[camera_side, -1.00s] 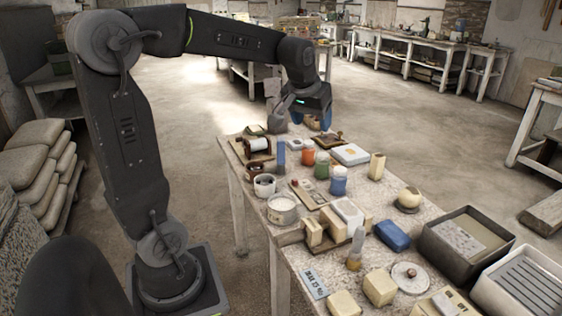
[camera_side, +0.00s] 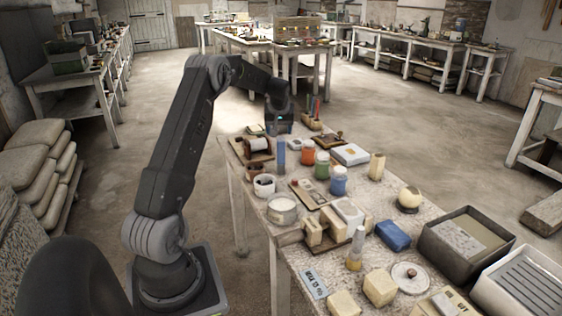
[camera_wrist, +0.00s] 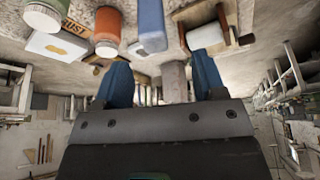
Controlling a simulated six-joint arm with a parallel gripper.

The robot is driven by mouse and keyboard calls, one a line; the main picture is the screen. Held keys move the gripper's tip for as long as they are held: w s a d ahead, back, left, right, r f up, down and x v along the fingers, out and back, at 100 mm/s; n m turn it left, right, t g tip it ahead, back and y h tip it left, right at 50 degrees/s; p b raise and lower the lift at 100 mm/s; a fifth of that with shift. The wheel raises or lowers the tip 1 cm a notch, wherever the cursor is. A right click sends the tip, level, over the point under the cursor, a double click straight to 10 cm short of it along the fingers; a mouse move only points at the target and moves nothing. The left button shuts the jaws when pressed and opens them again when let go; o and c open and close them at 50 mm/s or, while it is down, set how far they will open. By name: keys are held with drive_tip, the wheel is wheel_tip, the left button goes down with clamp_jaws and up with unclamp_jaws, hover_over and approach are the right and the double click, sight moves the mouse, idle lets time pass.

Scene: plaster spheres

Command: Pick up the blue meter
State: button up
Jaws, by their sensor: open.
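A slim upright blue block, which looks like the blue meter (camera_side: 281,156), stands near the far left end of the table. In the wrist view the blue meter (camera_wrist: 151,22) shows at the top, with a pale grey end. My gripper (camera_side: 278,128) is beyond it at the table's far end, apart from it. In the wrist view my gripper (camera_wrist: 163,64) has its two blue fingers spread, with nothing held between them. The meter lies ahead of the gap between the fingers.
A roll on a wooden holder (camera_side: 258,146) stands just left of the meter, and orange (camera_side: 308,153), green (camera_side: 322,166) and blue (camera_side: 338,181) jars stand to its right. A wooden holder with coloured sticks (camera_side: 314,117) is right of my gripper. A white pot (camera_side: 264,185) stands nearer.

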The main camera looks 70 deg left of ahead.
sight(281, 139)
drive_tip(key=shift+w+x, duration=0.2)
drive_tip(key=shift+x, duration=1.75)
drive_tip(key=shift+w+x, duration=0.15)
drive_tip(key=shift+x, duration=1.8)
drive_tip(key=shift+d, duration=0.2)
drive_tip(key=shift+c, duration=0.5)
clamp_jaws()
